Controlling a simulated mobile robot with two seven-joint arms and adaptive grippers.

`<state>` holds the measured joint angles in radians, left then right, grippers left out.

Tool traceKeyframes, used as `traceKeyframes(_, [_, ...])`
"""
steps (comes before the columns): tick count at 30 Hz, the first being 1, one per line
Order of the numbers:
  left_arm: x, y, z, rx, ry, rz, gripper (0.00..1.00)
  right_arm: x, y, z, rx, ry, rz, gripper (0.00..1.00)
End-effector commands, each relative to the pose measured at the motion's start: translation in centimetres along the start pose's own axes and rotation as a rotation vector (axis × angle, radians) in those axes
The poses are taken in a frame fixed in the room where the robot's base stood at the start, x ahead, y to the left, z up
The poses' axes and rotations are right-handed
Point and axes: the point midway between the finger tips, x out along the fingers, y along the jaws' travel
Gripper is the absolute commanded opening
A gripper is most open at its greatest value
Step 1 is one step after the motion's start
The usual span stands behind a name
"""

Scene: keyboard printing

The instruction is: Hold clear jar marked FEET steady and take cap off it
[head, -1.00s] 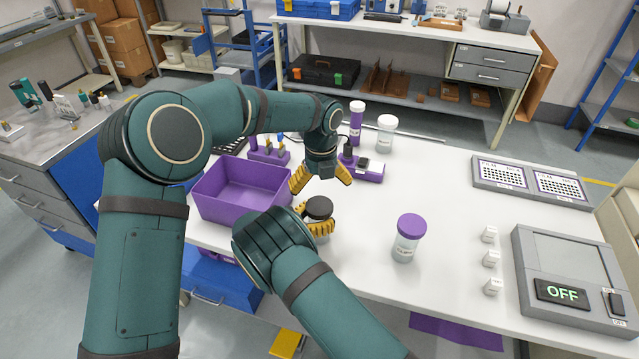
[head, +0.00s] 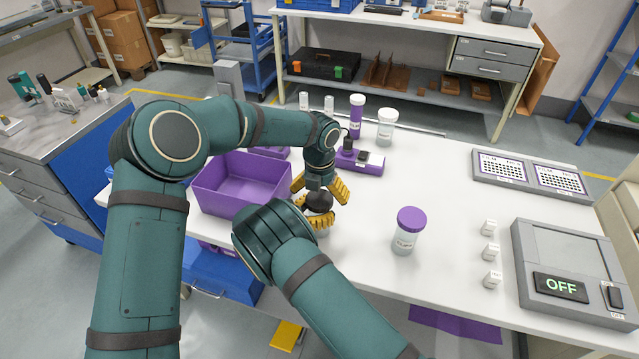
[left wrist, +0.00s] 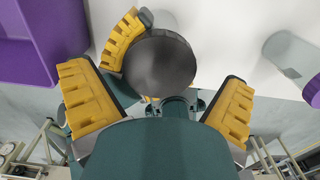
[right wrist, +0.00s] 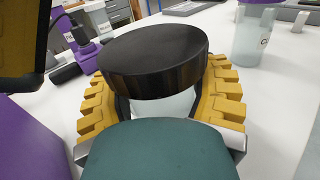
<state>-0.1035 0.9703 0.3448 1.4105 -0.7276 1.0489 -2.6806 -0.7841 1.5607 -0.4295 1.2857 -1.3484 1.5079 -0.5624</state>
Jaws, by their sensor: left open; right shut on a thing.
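A clear jar (right wrist: 165,106) with a broad black cap (right wrist: 155,62) stands upright at the table's front edge. My right gripper (right wrist: 162,100) is shut around the jar's body, below the cap. The cap also shows in the head view (head: 318,201) and the left wrist view (left wrist: 160,66). My left gripper (head: 320,190) is open just above the cap. In the left wrist view its fingers lie either side of the cap, apart from it. The jar's label is hidden, so I cannot read FEET.
A purple bin (head: 240,185) stands close left of the jar. A clear jar with a purple lid (head: 408,232) stands to the right. A purple block with a dark plug (head: 360,161), a purple bottle (head: 356,118) and a white-lidded jar (head: 386,127) stand behind.

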Motion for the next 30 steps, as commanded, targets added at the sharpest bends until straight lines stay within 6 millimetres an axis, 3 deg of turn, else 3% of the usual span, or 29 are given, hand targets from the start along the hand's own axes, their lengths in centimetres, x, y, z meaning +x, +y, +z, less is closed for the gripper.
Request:
traceKeyframes(5, [1.32, 0.02, -0.01, -0.001, 0.000, 0.000, 1.00, 0.00, -0.02, -0.07, -0.001, 0.001, 0.000, 0.00])
traceKeyframes(14, [1.54, 0.04, 0.00, -0.002, 0.000, 0.000, 1.00, 0.00, -0.02, -0.07, -0.001, 0.001, 0.000, 0.00])
traceKeyframes(20, [1.53, 0.03, 0.00, -0.002, 0.000, 0.000, 0.33, 0.00, -0.02, -0.07, -0.001, 0.001, 0.000, 0.00])
traceKeyframes(21, [1.52, 0.03, 0.00, -0.002, 0.000, 0.000, 0.28, 0.00, -0.02, -0.07, -0.001, 0.001, 0.000, 0.00])
traceKeyframes(25, [1.51, 0.02, 0.00, -0.033, 0.000, 0.000, 0.28, 0.00, -0.02, -0.07, -0.001, 0.001, 0.000, 0.00])
traceKeyframes(30, [1.51, 0.03, 0.01, -0.214, -0.001, 0.001, 0.28, 0.00, -0.02, -0.07, -0.001, 0.001, 0.000, 0.00])
